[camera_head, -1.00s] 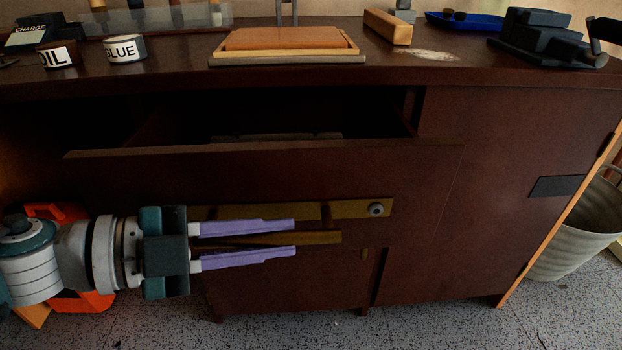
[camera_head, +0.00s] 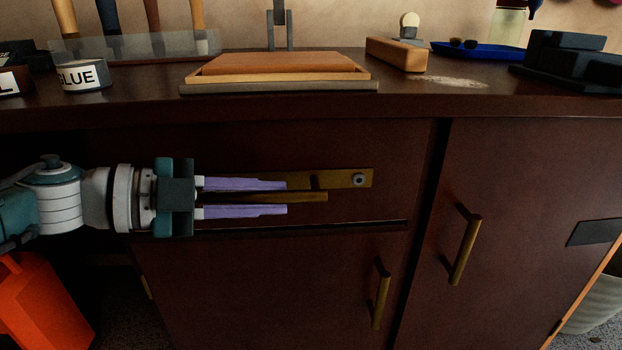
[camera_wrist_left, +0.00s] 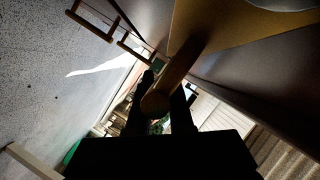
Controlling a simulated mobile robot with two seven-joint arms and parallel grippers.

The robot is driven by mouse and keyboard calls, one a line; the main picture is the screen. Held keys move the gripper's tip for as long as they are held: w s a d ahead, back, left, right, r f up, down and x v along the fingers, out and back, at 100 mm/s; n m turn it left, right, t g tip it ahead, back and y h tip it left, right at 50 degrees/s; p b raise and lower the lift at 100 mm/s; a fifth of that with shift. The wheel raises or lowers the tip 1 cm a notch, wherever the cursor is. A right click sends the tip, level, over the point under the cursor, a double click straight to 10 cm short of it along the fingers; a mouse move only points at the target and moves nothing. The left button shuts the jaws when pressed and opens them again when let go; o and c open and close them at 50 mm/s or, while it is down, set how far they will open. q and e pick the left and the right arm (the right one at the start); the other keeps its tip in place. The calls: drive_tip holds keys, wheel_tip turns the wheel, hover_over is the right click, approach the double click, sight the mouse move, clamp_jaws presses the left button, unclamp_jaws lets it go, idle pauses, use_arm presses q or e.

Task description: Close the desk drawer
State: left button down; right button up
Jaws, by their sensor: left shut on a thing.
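The drawer front (camera_head: 345,145) is dark reddish-brown wood below the desk top. No opening shows above it, and it looks flush or nearly flush with the desk. Its brass handle (camera_head: 312,197) is a horizontal bar on a plate with a round lock. My left gripper (camera_head: 286,198) is shut on the handle, one purple finger above the bar and one below. The handle also shows in the left wrist view (camera_wrist_left: 172,86), between the dark fingers. The drawer's inside is hidden. My right gripper is not in view.
Cabinet doors with brass handles (camera_head: 465,250) (camera_head: 380,293) are below and right of the drawer. The desk top (camera_head: 430,95) holds a wooden tray (camera_head: 280,68), a glue tin (camera_head: 82,76) and a blue tray (camera_head: 480,50). An orange object (camera_head: 40,305) stands at lower left.

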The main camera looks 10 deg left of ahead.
use_arm(q)
drive_tip(key=c, duration=1)
unclamp_jaws()
drive_tip(key=shift+s, duration=0.2)
drive_tip(key=shift+c, duration=0.2)
drive_tip(key=shift+o, duration=1.2)
drive_tip(key=p+v, duration=0.3)
drive_tip(key=v, duration=0.7)
drive_tip(key=shift+d, duration=0.1)
